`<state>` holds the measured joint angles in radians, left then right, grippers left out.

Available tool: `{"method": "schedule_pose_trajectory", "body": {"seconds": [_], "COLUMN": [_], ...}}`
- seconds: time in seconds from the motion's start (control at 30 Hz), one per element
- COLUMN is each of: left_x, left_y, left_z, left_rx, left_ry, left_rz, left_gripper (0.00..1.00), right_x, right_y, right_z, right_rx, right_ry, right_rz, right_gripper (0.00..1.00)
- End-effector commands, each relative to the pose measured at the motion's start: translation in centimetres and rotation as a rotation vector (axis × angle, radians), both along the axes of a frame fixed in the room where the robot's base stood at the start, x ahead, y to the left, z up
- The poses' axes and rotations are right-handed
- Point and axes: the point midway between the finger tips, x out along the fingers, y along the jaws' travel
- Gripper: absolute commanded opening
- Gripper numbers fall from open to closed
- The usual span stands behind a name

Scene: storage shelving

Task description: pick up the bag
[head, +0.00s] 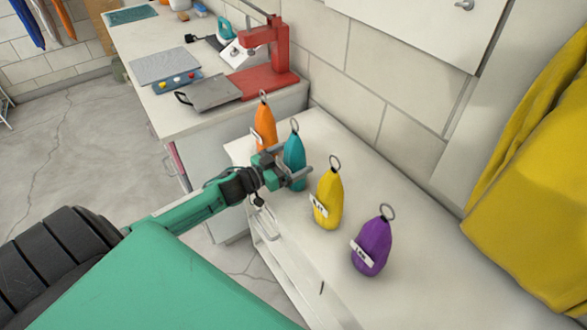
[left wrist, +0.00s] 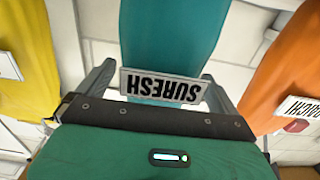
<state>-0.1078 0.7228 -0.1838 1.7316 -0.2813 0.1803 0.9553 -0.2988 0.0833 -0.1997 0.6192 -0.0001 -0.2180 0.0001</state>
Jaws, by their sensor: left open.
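Four bags with metal rings on top stand in a row on the white counter (head: 331,278): orange (head: 265,128), teal (head: 294,150), yellow (head: 328,200) and purple (head: 371,247). My left gripper (head: 293,177) is open at the teal bag, with its fingers on either side of the lower part. In the left wrist view the teal bag (left wrist: 172,40) fills the gap between the fingers, and its tag (left wrist: 163,88) reads SURESH upside down. I cannot tell whether the fingers touch it. The teal bag stands upright. My right gripper is out of view.
The yellow bag (left wrist: 27,50) and orange bag (left wrist: 285,75) stand close on both sides of the left gripper. A red press (head: 271,62) and a grey tray (head: 210,93) sit on the far bench. A wall rises behind the counter; yellow cloth (head: 540,190) hangs at right.

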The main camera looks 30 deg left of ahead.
Motion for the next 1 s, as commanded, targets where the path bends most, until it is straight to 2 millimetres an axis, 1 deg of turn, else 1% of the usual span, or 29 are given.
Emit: {"method": "schedule_pose_trajectory", "body": {"seconds": [0.03, 0.2, 0.5, 0.53, 0.67, 0.7, 0.77, 0.8, 0.87, 0.9, 0.93, 1.0], "left_x": [0.7, 2.0, 2.4, 2.3, 2.3, 2.3, 2.3, 2.3, 2.3, 2.3, 2.3, 2.4], "left_y": [-0.3, -0.8, -1.0, -1.0, -1.0, -1.0, -1.0, -1.0, -1.0, -1.0, -1.0, -1.0], "left_z": [0.4, 0.2, 0.0, 0.0, 0.0, 0.0, 0.0, 0.0, 0.0, 0.0, 0.0, 0.2], "left_rx": [-0.001, 0.0, -0.001, 0.0, 0.0, 0.0, 0.0, 0.0, 0.0, 0.0, 0.0, -0.001], "left_ry": [-0.003, -0.001, 0.0, 0.0, 0.0, 0.0, 0.0, 0.0, 0.0, 0.0, 0.0, -0.002], "left_rz": [0.001, 0.001, 0.0, 0.0, 0.0, 0.0, 0.0, 0.0, 0.0, 0.0, 0.0, 0.0], "left_gripper": [0.97, 0.97, 0.97, 0.95, 0.7, 0.62, 0.5, 0.42, 0.31, 0.23, 0.17, 0.17], "right_x": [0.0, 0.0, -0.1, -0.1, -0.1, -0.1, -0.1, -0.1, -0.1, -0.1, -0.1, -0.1], "right_y": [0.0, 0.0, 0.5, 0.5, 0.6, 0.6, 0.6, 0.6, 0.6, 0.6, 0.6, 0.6], "right_z": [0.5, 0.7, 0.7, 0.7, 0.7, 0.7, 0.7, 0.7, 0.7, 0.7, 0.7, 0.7], "right_rx": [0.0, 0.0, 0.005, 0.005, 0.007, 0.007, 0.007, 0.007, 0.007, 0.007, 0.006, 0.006], "right_ry": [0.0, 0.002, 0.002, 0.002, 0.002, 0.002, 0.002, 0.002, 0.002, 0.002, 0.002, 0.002], "right_rz": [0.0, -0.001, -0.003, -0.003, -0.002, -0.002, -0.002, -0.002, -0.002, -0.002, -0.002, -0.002], "right_gripper": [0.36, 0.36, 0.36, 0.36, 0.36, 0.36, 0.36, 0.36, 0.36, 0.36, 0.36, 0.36]}}
